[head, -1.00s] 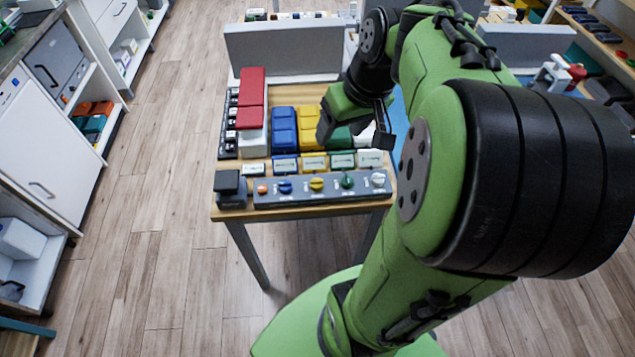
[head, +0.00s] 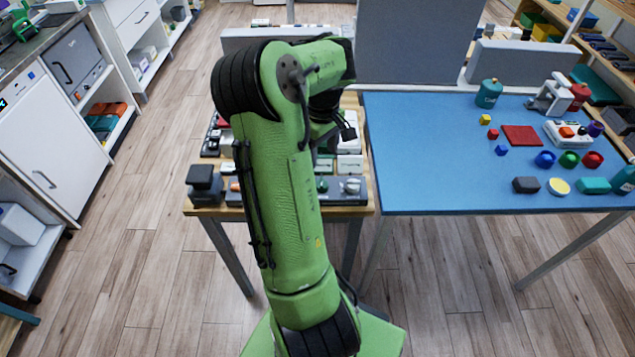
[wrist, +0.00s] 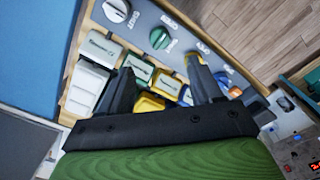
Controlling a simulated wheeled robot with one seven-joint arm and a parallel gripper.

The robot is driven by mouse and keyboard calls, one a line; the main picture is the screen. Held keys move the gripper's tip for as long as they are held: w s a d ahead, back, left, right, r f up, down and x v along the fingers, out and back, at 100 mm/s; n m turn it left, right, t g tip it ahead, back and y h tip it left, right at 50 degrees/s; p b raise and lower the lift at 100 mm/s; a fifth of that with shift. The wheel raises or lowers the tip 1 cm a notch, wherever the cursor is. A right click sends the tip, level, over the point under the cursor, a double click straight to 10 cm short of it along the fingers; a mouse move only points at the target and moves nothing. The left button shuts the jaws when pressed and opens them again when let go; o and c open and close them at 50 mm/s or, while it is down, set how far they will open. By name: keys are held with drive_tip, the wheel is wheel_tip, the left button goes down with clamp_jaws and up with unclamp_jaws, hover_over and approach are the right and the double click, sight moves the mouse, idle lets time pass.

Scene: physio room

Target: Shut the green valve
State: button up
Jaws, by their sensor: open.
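The green valve (wrist: 160,38) is a round knob on a grey panel (head: 268,191) at the table's front edge. It also shows in the head view (head: 322,185), just right of my arm. "OPEN" and "SHUT" are printed around the knobs in the wrist view. My gripper (wrist: 160,73) is open and empty, above the small labelled boxes behind the panel. The green knob lies beyond the gap between its fingers, apart from them. In the head view my arm hides most of the gripper and part of the panel.
A black box (head: 205,182) stands at the panel's left end. A blue table (head: 430,150) with small coloured objects adjoins on the right. A grey partition (head: 415,45) stands behind.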

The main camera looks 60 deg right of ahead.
sight(322, 181)
wheel_tip(322, 181, down, 12)
drive_tip(key=shift+r+b, duration=0.25)
drive_tip(key=shift+b, duration=0.95)
drive_tip(key=shift+c, duration=0.5)
drive_tip(key=c, duration=1)
